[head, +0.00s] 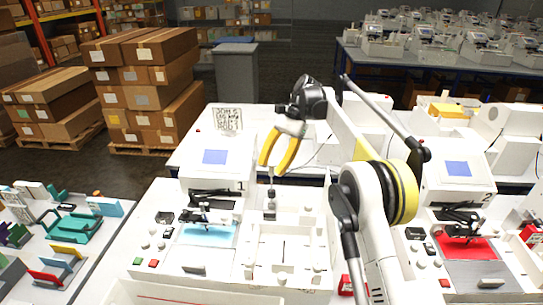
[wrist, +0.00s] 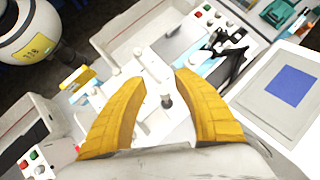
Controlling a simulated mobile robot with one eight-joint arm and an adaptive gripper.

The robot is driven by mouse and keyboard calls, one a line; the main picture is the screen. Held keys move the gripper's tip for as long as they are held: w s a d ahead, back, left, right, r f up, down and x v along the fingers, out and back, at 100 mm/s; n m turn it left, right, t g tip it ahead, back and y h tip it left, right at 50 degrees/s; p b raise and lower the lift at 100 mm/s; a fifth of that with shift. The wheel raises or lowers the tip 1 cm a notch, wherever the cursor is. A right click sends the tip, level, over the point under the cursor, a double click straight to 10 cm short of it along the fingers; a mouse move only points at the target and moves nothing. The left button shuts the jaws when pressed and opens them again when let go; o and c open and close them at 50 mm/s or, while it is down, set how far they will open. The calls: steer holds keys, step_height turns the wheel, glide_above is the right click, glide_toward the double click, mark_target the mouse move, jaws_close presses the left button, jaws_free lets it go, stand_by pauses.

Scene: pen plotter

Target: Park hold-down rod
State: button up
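My gripper (head: 272,169) is open above the station marked 1, its two yellow fingers pointing down. In the wrist view the gripper (wrist: 160,78) is spread, with nothing clamped. A thin upright rod with a dark knob (head: 271,193), perhaps the hold-down rod, stands on a small grey block just below the fingertips. Its knob (wrist: 166,102) shows between the fingers in the wrist view, apart from both. The plotter (head: 213,185) with a blue screen stands left of the rod, with a light-blue sheet (head: 207,235) in front. I cannot tell what holds the rod's lower end.
A white tray (head: 308,262) with a slot and small pegs lies right of the sheet. Red and green buttons (head: 145,262) sit at the front left. A second plotter (head: 458,180) with a red sheet (head: 466,249) stands at the right. A side table holds coloured parts (head: 80,228).

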step_height(320, 180, up, 6)
steer(key=shift+r, duration=0.1)
steer(key=shift+s+r, duration=0.1)
steer(key=shift+r, duration=0.15)
